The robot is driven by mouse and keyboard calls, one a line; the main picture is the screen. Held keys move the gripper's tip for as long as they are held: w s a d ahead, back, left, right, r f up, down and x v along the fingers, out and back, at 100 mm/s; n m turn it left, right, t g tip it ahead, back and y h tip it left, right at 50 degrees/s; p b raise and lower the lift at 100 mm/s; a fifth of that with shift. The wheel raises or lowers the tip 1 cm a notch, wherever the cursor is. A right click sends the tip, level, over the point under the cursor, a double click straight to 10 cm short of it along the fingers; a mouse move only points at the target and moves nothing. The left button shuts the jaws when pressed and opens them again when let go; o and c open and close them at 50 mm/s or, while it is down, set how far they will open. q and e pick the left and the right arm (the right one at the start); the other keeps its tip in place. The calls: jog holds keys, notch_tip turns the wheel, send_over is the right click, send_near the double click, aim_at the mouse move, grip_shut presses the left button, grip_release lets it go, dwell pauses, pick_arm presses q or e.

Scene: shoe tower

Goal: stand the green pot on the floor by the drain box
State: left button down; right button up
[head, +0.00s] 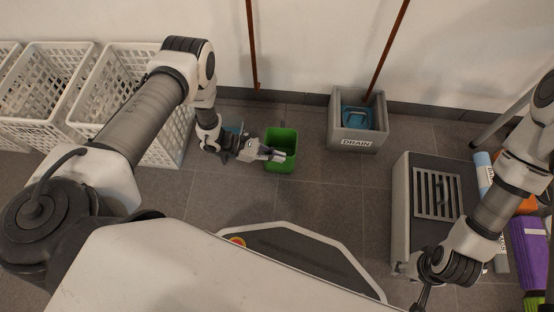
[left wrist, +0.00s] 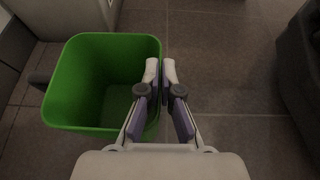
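The green pot (head: 284,137) is an open, square-mouthed bucket, upright, between the white baskets and the drain box in the head view. My left gripper (head: 278,155) is at its near side. In the left wrist view, the pot (left wrist: 85,85) has its right wall between the fingers of my left gripper (left wrist: 161,72), one inside and one outside, closed on the rim. I cannot tell whether the pot's base touches the floor. The grey drain box (head: 354,143), labelled DRAIN, stands against the wall to the right. My right gripper (head: 424,296) is low at the right; its fingers are unclear.
White baskets (head: 60,88) stand at the left. A blue item (head: 355,117) and a brown pole (head: 388,52) are in the drain box. A grey crate with a grille (head: 400,213) stands at the right. Tiled floor (head: 312,165) is clear between pot and drain box.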

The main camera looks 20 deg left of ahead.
pick_arm(q)
jog(key=shift+f, duration=0.5)
jog(key=c, duration=1.3)
grip_release()
pick_arm(e)
jog(key=shift+f, duration=0.4)
pick_arm(q)
jog(key=shift+a+r+p, duration=0.1)
jog(key=shift+r+p, duration=0.2)
jog(key=shift+p, duration=0.05)
jog(key=p+v, duration=0.2)
jog(key=v, duration=0.5)
jog(key=shift+s+a+f, duration=0.1)
jog(key=shift+a, duration=0.05)
pick_arm(e)
notch_tip(320, 180, up, 3)
jog(key=shift+r, duration=0.1)
